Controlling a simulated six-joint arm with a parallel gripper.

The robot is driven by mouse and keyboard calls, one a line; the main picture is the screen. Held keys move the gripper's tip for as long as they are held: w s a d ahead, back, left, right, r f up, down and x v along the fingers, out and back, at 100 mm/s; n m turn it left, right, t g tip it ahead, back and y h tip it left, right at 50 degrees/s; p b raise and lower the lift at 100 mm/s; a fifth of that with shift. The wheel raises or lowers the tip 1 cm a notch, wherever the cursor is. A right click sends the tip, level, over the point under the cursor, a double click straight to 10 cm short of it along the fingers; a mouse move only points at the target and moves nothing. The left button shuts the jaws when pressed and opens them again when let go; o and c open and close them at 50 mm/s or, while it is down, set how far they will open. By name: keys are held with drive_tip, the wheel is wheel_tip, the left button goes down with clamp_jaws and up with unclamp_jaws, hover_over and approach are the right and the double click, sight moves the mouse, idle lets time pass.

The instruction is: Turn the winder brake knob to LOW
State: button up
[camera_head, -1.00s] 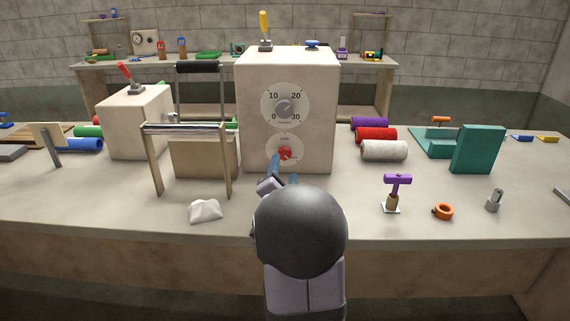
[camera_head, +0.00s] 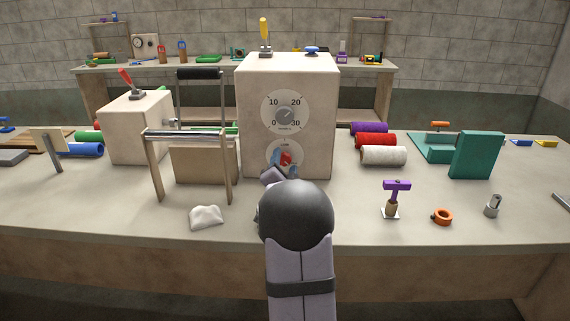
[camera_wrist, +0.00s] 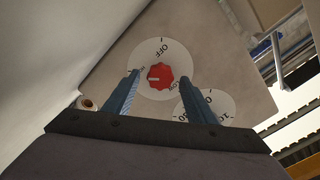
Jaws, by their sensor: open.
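The red brake knob (camera_head: 286,157) sits on a round white dial plate low on the front of the large beige box (camera_head: 252,110). In the wrist view the knob (camera_wrist: 160,76) has a pale pointer line towards the picture's left. One mark on its plate (camera_wrist: 147,48) reads OFF; the other labels are too small or partly covered to read surely. My gripper (camera_head: 286,161) is open at the knob, with a blue finger on each side. In the wrist view my gripper (camera_wrist: 160,90) shows the knob between its fingers, and I cannot tell whether they touch it.
A numbered dial (camera_head: 285,111) is just above the knob. A metal frame with a roller (camera_head: 185,135) stands close to the left. Thread spools (camera_head: 383,156) lie to the right, and a purple-headed tool (camera_head: 397,187) stands nearer. The bench front is mostly clear.

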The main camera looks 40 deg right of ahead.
drive_tip(key=c, duration=1)
drive_tip(key=shift+n+b, duration=0.4)
drive_tip(key=shift+n, duration=0.3)
drive_tip(key=shift+c, duration=0.2)
drive_tip(key=o, duration=1)
drive_tip(key=shift+o, duration=0.2)
drive_tip(key=shift+a, duration=0.1)
drive_tip(key=shift+b+v, duration=0.5)
drive_tip(key=shift+v, duration=3.15)
drive_tip(key=shift+r, duration=0.1)
